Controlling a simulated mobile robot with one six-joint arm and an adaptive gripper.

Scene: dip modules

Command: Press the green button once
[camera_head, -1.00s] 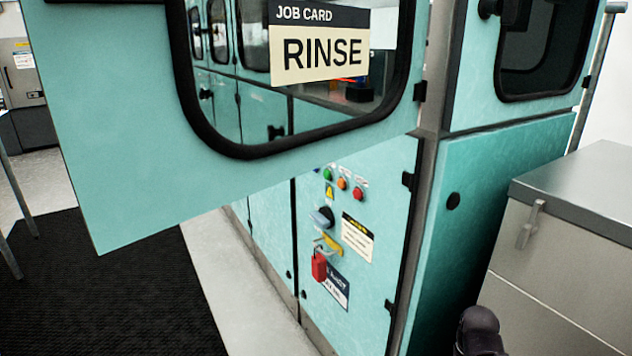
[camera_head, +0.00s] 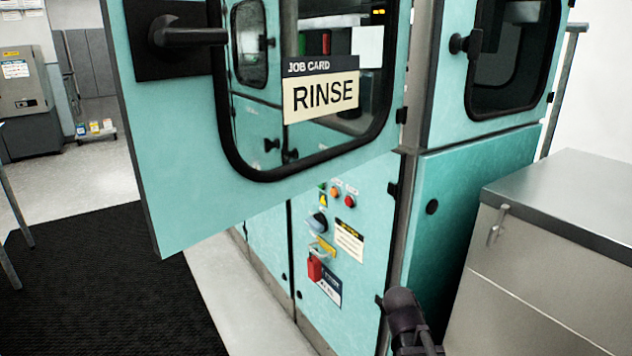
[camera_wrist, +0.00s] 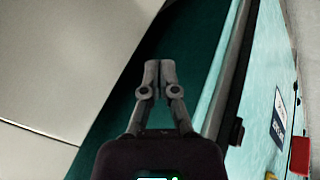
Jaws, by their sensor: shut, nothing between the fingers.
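The green button (camera_head: 323,188) barely shows just under the open door's lower edge in the head view, mostly hidden. It heads a row with an orange button (camera_head: 336,191) and a red button (camera_head: 349,201) on the teal lower panel (camera_head: 365,285). My gripper (camera_wrist: 160,66) is shut and empty in the wrist view, in front of a dark teal cabinet side. The button row is not seen in the wrist view. A dark part of my arm shows at the bottom of the head view, right of and below the buttons.
The open teal door (camera_head: 185,190) with a RINSE card (camera_head: 321,95) overhangs the panel. A grey metal cabinet (camera_head: 550,260) stands at right.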

